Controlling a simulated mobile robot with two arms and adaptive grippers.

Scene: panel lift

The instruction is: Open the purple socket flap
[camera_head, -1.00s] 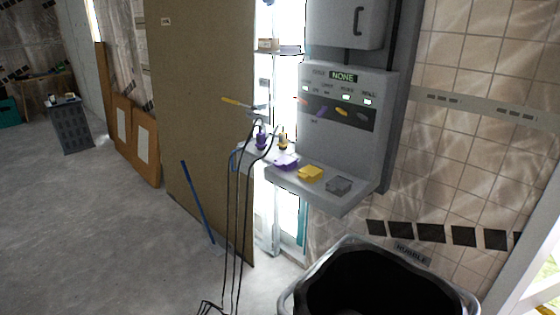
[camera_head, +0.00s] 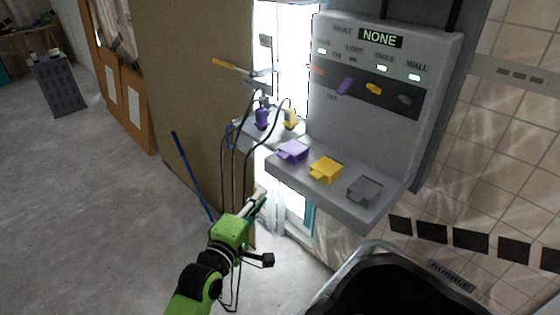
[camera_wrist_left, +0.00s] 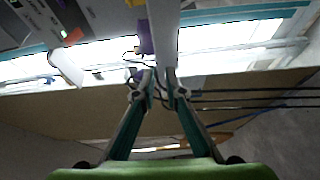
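The purple socket flap (camera_head: 293,151) is the leftmost of three flaps on the grey console ledge in the head view. It looks like a closed box-shaped lid with a tab at its front left. My left gripper (camera_head: 262,194) is below and left of it, in front of the ledge and apart from it. In the left wrist view its fingertips (camera_wrist_left: 160,76) are close together with a narrow gap and nothing visibly held. A purple thing (camera_wrist_left: 145,37) shows beyond them; I cannot tell whether it is flap or plug. My right gripper is not in view.
A yellow flap (camera_head: 326,169) and a grey flap (camera_head: 365,190) sit to the right on the ledge. Purple (camera_head: 262,119) and yellow (camera_head: 290,118) plugs with black cables stand on a side shelf. The console display (camera_head: 380,39) reads NONE. A dark bin (camera_head: 372,260) stands below.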

